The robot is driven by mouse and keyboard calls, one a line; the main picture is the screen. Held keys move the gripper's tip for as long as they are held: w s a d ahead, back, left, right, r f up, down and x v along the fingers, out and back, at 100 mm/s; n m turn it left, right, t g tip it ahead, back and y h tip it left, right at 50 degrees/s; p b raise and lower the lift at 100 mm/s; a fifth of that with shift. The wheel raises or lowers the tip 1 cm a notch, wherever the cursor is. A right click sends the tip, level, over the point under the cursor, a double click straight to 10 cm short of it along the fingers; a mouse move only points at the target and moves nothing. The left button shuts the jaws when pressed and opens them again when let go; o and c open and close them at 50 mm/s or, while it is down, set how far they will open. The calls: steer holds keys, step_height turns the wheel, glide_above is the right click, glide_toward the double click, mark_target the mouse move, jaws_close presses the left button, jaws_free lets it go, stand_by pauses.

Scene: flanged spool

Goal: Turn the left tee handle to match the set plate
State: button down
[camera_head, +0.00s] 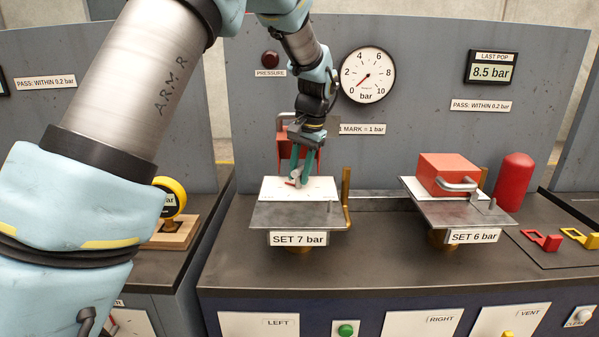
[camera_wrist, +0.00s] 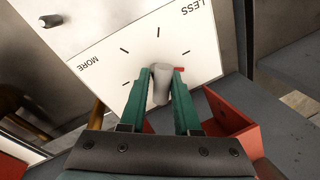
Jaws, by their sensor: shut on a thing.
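My gripper (camera_head: 300,180) reaches down over the left fixture. Its green fingers (camera_wrist: 161,75) are shut on the grey tee handle (camera_wrist: 161,88), which also shows small in the head view (camera_head: 295,176). The handle stands on a white dial plate (camera_wrist: 130,62) with tick marks and the words MORE and LESS. A short red pointer (camera_wrist: 179,69) shows beside the handle, on the LESS side of the picture. The fingers hide part of the handle. The left set plate (camera_head: 298,239) reads SET 7 bar.
A red cover (camera_head: 284,152) stands behind the left dial, close to my fingers; it shows in the wrist view (camera_wrist: 232,112). The right fixture has a red cover (camera_head: 447,172) over it and a SET 6 bar plate (camera_head: 474,237). The gauge (camera_head: 367,75) needle points low, near 0. A readout (camera_head: 492,71) shows 8.5 bar.

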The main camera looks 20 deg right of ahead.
steer(key=c, duration=0.9)
jaws_free()
steer(key=r, duration=0.3)
steer(key=s+d+r+b, duration=0.1)
steer(key=r, duration=0.3)
steer(key=r+b, duration=0.1)
steer(key=r, duration=0.2)
steer(key=shift+s+d+r, duration=0.15)
steer(key=shift+s+r, duration=0.15)
steer(key=shift+s, duration=0.1)
steer(key=w+a+f+n, duration=0.15)
steer(key=a+f, duration=0.25)
steer(key=a, duration=0.7)
steer(key=w+a+f+n, duration=0.1)
steer(key=a+f+n, duration=0.25)
steer(key=a, duration=0.75)
steer(key=s+a+f+n, duration=0.1)
steer(key=s+a+f, duration=0.1)
steer(key=a, duration=0.3)
steer(key=s+a+f+n+h, duration=0.1)
steer(key=s+a+f+n, duration=0.1)
steer(key=s+a, duration=0.3)
steer(key=s+a+f+n, duration=0.1)
steer(key=s+a+f, duration=0.3)
steer(key=a, duration=0.1)
steer(key=shift+s+a+f+n, duration=0.15)
steer(key=shift+s+a+n, duration=0.1)
steer(key=shift+a+n, duration=0.15)
